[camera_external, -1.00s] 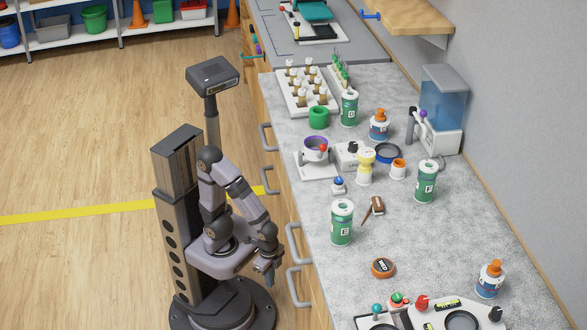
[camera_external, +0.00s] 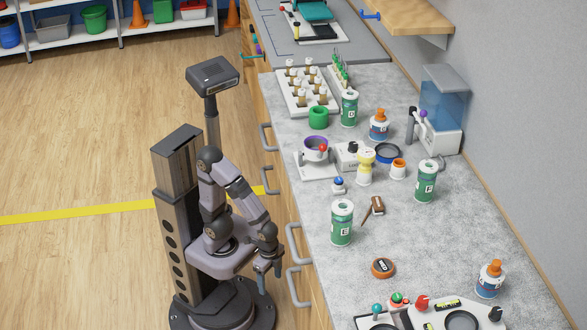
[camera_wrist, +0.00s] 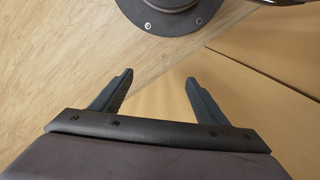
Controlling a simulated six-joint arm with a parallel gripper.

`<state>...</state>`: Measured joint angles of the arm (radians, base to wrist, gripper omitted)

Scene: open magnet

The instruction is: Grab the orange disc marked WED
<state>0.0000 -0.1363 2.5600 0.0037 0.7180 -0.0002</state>
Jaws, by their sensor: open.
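The wrist view shows floor and cabinet wood below; the disc is not in that view.
A green-labelled canister E (camera_external: 342,222) and a brown tool (camera_external: 375,207) stand and lie behind the disc. A white panel with knobs (camera_external: 440,316) is nearer the camera. Drawer handles (camera_external: 296,286) jut out beside my gripper.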

